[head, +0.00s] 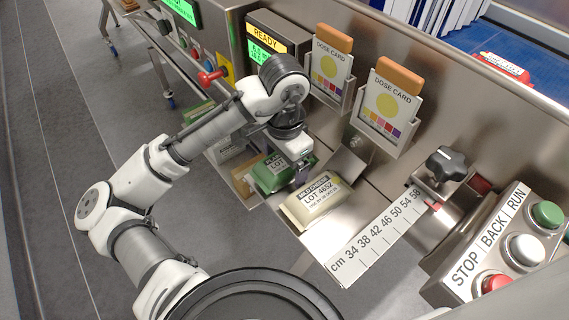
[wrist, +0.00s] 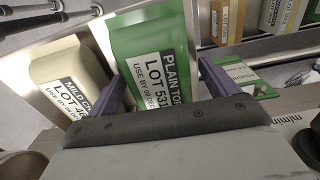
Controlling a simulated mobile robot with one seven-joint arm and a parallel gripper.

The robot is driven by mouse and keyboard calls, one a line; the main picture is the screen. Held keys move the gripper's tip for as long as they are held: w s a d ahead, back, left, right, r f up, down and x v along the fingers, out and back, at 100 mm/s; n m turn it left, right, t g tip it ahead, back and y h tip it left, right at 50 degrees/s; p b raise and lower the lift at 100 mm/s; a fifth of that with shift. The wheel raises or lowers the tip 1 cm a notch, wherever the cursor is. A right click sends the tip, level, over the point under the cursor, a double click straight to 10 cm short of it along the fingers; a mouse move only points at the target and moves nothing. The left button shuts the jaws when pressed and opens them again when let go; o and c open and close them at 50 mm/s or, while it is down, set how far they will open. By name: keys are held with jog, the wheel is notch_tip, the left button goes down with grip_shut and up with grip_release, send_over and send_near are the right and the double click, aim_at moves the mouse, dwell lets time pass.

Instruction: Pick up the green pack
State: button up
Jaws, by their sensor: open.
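The green pack (head: 268,175) with a white label lies on the metal surface, partly covered by my gripper in the head view. In the wrist view the green pack (wrist: 150,38) stands between my two dark purple fingers, its label reading "PLAIN TO…" and "LOT 53…". My gripper (wrist: 165,78) is open, one finger on each side of the pack's near end. I cannot tell whether either finger touches it. In the head view my gripper (head: 300,168) is above the pack's right side.
A cream pack (head: 313,202) lies close beside the green pack, right in the head view and left in the wrist view (wrist: 68,75). Another green item (wrist: 240,82) lies right of my fingers. A ruler plate (head: 375,238), dose card holders (head: 388,105) and a button box (head: 500,245) stand nearby.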

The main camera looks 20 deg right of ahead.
jog(key=c, duration=1.4)
jog(key=shift+o, duration=0.2)
notch_tip(320, 180, up, 10)
jog(key=shift+r, duration=0.1)
